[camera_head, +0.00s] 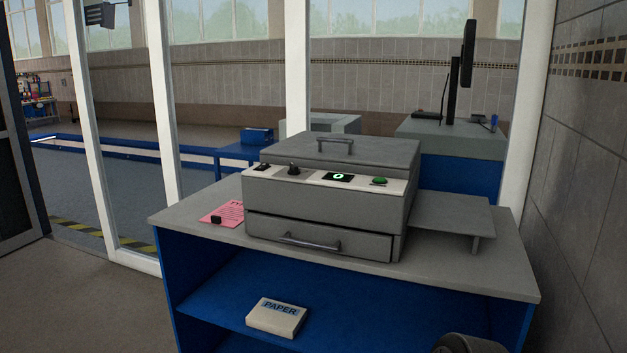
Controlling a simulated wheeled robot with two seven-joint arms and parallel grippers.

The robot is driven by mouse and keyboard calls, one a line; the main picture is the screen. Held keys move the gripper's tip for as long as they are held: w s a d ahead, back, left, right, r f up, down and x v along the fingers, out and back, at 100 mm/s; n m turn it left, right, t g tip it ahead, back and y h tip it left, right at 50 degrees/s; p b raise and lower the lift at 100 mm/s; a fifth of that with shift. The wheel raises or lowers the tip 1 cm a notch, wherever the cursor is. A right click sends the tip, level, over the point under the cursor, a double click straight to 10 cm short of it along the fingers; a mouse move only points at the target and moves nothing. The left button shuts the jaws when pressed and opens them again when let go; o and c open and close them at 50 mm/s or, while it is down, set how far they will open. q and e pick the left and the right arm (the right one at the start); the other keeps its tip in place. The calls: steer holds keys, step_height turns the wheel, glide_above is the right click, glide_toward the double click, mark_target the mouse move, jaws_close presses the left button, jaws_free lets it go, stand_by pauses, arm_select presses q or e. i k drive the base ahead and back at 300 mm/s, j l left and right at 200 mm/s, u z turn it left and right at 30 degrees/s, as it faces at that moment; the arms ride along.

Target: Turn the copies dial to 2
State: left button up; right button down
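A grey copier (325,220) stands on the counter, its lid down and its front drawer shut. The black copies dial (293,169) is a small knob on the pale control strip along the copier's top front edge. Its pointer setting is too small to read. To its right a dark display (338,177) shows a green 0, and further right is a green button (380,182). A small dark control (262,167) with a yellowish mark sits at the strip's left end. Neither of my grippers is in view.
The counter (460,276) has a pink sheet (224,212) with a small black object (216,220) on it at left. A side tray (452,213) juts out right of the copier. A paper pack (276,318) lies on the blue shelf. A dark rounded part, probably mine, shows at bottom right.

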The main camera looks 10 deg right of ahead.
mark_target(293, 167)
steer(key=i+j, duration=0.35)
steer(key=j, duration=0.2)
steer(key=i+j+u, duration=0.1)
steer(key=i+j, duration=0.7)
steer(key=j, duration=0.2)
